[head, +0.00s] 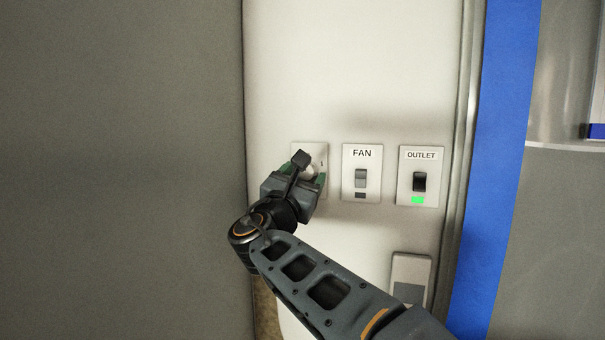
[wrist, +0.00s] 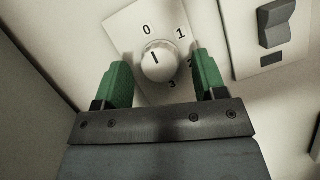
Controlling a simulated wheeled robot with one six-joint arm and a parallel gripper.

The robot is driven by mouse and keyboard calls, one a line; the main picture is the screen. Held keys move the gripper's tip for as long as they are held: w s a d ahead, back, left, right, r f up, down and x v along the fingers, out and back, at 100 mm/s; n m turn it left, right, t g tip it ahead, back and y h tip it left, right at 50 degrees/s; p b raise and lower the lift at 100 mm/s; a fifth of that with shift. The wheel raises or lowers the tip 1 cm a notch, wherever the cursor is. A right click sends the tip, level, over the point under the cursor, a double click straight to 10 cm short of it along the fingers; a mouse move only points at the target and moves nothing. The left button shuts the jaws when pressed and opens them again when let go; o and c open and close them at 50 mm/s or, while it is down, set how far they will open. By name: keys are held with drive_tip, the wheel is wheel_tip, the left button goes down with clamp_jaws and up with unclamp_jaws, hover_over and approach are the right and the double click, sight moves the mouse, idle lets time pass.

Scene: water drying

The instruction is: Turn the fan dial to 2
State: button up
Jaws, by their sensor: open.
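The fan dial (wrist: 162,61) is a round pale knob with a dark pointer line, on a white plate (wrist: 128,22) marked 0, 1 and 3; the 2 is mostly hidden by a finger. In the wrist view the pointer line lies toward the upper left, nearest the 0. My gripper (wrist: 160,80) is open, with one green finger on each side of the knob; I cannot tell whether they touch it.
A FAN switch (head: 361,178) is right of the dial, and an OUTLET switch (head: 419,182) with a green light is beyond it. Another wall plate (head: 411,268) is lower down. A grey panel (head: 120,170) stands close on the left. The wall above is clear.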

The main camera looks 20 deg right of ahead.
drive_tip(key=shift+c, duration=0.2)
drive_tip(key=c, duration=0.9)
drive_tip(key=shift+m, duration=0.3)
